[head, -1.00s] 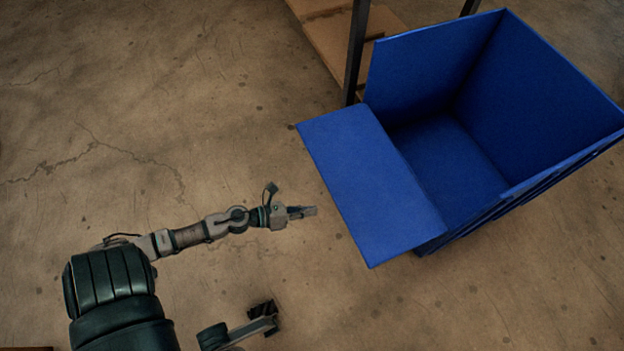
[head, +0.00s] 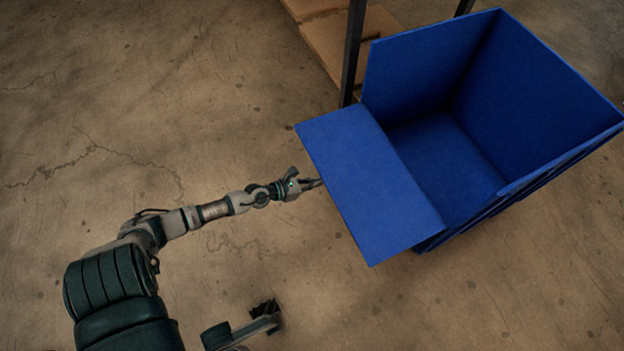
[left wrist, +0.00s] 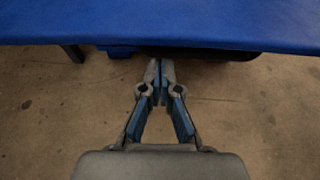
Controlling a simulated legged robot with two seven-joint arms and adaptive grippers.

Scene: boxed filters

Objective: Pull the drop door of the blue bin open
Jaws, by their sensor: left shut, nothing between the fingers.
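The blue bin (head: 545,85) stands at the right of the head view, its inside empty. Its drop door (head: 368,185) is folded down and outward toward the left, open, and sticks out from the bin's front. In the left wrist view the door (left wrist: 160,25) fills the top edge. My left gripper (head: 316,183) is shut and empty at the door's left outer edge. In the left wrist view its fingertips (left wrist: 160,66) are closed together just below the door's edge; I cannot tell whether they touch it.
A shelf (head: 335,45) with a dark metal post (head: 352,55) stands behind the bin's back left corner, close to the door. The concrete floor (head: 200,90) to the left is clear.

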